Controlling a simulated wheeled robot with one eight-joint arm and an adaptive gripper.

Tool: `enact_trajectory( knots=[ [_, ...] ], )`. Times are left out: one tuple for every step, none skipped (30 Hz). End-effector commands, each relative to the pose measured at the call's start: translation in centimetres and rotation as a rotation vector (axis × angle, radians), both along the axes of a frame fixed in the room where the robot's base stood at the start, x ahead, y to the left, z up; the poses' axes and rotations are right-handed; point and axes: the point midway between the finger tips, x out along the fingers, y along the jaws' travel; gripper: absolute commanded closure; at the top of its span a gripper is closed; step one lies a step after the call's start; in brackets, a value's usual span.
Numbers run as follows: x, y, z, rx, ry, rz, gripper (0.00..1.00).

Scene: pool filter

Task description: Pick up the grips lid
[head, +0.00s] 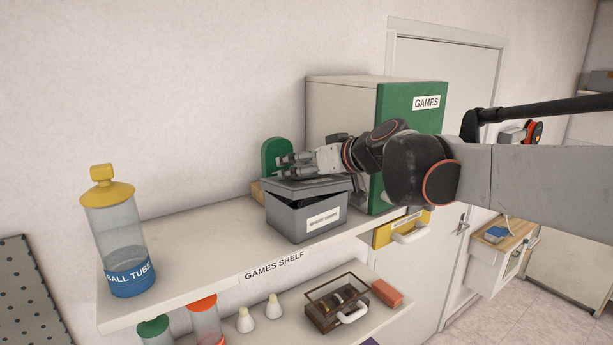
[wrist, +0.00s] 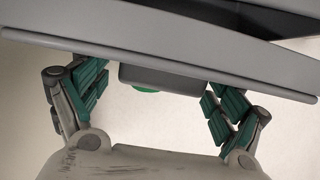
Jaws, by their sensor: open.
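The grips lid (head: 305,186) is a flat grey lid on top of a grey box (head: 303,222) with a white label, on the upper shelf. The lid sits askew, with a dark gap under its edge. My gripper (head: 284,166) is just above the lid's back left part in the head view. In the wrist view my gripper (wrist: 155,82) is open, with one finger on each side. The lid (wrist: 150,52) crosses the top of that view, and a grey block (wrist: 160,78) shows between the fingers. Contact cannot be told.
A green rounded object (head: 276,154) stands behind the box. A green-fronted GAMES cabinet (head: 411,140) stands close on the right. A ball tube with a yellow cap (head: 118,235) is at the shelf's left end. The shelf (head: 200,245) between tube and box is clear.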

Motion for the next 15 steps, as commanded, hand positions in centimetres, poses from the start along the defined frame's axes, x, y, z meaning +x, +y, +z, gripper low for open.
enact_trajectory(
  knots=[
    [0.03, 0.04, -0.04, 0.000, 0.000, 0.000, 0.12],
    [0.03, 0.05, -0.05, 0.000, 0.000, 0.000, 0.12],
    [0.03, 0.03, -0.06, 0.000, 0.000, 0.000, 0.12],
    [0.03, 0.03, -0.06, 0.000, 0.000, 0.000, 0.12],
    [0.03, 0.03, -0.06, 0.000, 0.000, 0.000, 0.12],
    [0.02, 0.02, -0.06, 0.000, 0.000, 0.000, 0.14],
    [0.02, 0.02, -0.06, 0.000, 0.000, 0.000, 0.21],
    [0.02, 0.02, -0.06, 0.000, 0.000, 0.000, 0.28],
    [0.02, 0.03, -0.05, 0.000, 0.000, 0.000, 0.37],
    [0.02, 0.02, -0.04, 0.000, 0.000, 0.000, 0.43],
    [0.02, 0.02, -0.04, 0.000, 0.000, 0.000, 0.50],
    [0.01, 0.02, -0.05, 0.000, 0.000, 0.000, 0.59],
    [0.01, 0.03, -0.05, -0.001, 0.001, 0.000, 0.66],
    [0.00, 0.02, -0.06, -0.001, 0.000, 0.001, 0.70],
    [0.00, 0.02, -0.06, -0.001, 0.000, 0.001, 0.70]
  ],
)
